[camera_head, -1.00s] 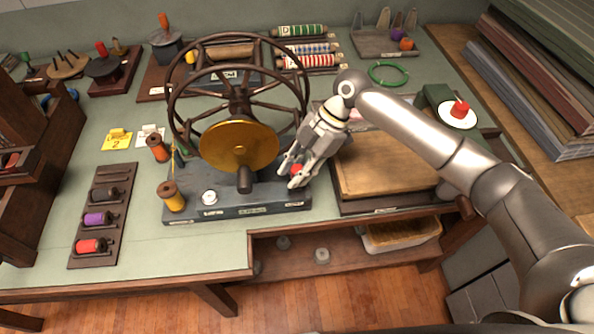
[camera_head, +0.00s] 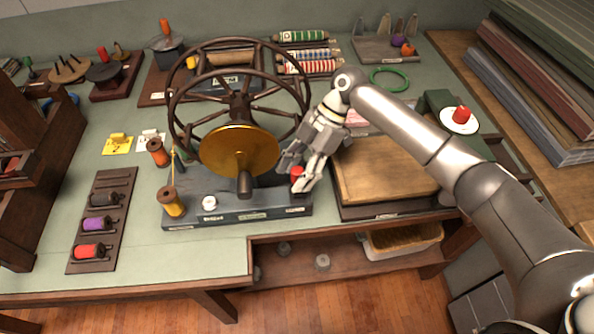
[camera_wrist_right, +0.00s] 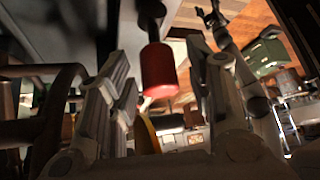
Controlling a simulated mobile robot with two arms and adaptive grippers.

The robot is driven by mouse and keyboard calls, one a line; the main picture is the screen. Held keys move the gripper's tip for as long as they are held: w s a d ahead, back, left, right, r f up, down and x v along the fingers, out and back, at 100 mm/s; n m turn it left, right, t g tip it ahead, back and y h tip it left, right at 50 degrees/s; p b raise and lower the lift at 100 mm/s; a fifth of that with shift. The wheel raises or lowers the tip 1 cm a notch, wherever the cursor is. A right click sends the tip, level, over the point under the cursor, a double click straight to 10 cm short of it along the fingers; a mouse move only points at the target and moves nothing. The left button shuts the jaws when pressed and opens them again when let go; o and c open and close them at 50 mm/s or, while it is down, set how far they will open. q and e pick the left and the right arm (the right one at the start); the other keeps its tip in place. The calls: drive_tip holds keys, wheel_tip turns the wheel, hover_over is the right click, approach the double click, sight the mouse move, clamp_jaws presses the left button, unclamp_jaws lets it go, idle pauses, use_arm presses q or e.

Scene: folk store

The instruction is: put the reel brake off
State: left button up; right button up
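The reel machine has two dark spoked wheels, a brass disc (camera_head: 239,150) and a dark base (camera_head: 238,213) on the green table. A red knob (camera_head: 297,174), which looks like the brake handle, stands at the base's right end. My right gripper (camera_head: 298,175) is at this knob, fingers spread. In the right wrist view the red knob (camera_wrist_right: 158,72) hangs between the two open fingers (camera_wrist_right: 160,85), with gaps on both sides. Contact does not show. My left gripper is not in view.
A wooden board (camera_head: 385,165) lies right of the base. Orange spools (camera_head: 172,202) stand at its left, beside a rack of coloured spools (camera_head: 101,222). A green ring (camera_head: 389,79) lies behind my arm. The wheels (camera_head: 238,80) rise close left of my gripper.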

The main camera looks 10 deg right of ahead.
drive_tip(key=v, duration=1.2)
drive_tip(key=shift+c, duration=0.2)
